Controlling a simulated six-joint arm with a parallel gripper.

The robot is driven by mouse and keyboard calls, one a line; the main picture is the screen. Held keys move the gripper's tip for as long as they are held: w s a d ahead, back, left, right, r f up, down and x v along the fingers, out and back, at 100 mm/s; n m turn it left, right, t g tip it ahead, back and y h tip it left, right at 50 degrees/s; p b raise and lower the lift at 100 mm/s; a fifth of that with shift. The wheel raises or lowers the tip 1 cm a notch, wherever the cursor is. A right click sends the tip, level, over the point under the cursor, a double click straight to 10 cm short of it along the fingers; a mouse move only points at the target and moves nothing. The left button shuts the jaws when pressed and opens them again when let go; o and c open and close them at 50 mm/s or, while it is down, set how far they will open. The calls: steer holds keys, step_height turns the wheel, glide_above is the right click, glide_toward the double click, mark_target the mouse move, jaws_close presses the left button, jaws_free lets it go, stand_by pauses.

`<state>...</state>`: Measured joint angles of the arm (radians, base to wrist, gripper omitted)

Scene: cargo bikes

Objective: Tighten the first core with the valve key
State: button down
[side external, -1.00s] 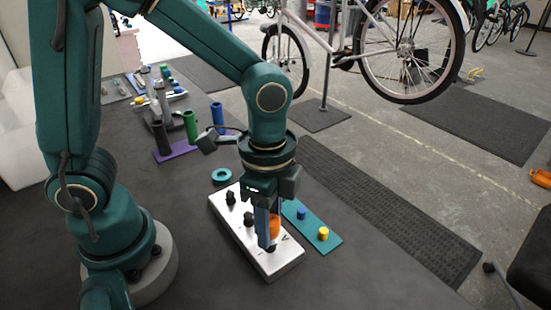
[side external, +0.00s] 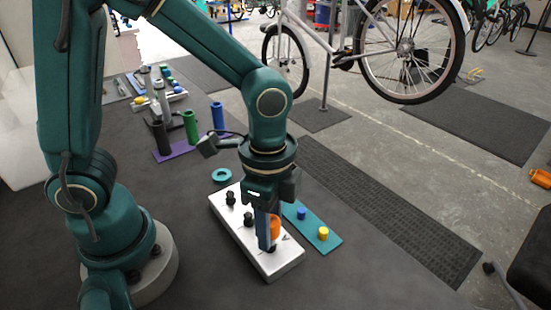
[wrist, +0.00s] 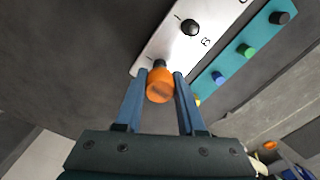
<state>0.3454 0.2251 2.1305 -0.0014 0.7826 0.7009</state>
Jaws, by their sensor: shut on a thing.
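The valve key (wrist: 160,88) is orange with a rounded top. My gripper (wrist: 161,76) is shut on it, one blue finger on either side. In the side view, my gripper (side external: 267,240) points down over the near end of a silver block (side external: 284,264), with the orange key (side external: 275,228) partly behind a finger. A dark core (wrist: 160,62) shows just beyond the key in the wrist view. Whether the key sits on it is hidden. Two other black cores stand on the block, the middle one (side external: 248,219) and the far one (side external: 230,198).
A teal strip (side external: 312,228) with blue and yellow caps lies right of the block. A teal ring (side external: 222,175) lies beyond its far end. A purple stand (side external: 165,155) with coloured tubes is farther back. The dark bench is clear in front of the block.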

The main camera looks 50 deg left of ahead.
steer(key=shift+a+f, duration=0.1)
steer(key=m, duration=0.6)
steer(key=shift+s, duration=0.1)
steer(key=m, duration=0.6)
steer(key=c, duration=0.5)
jaws_free()
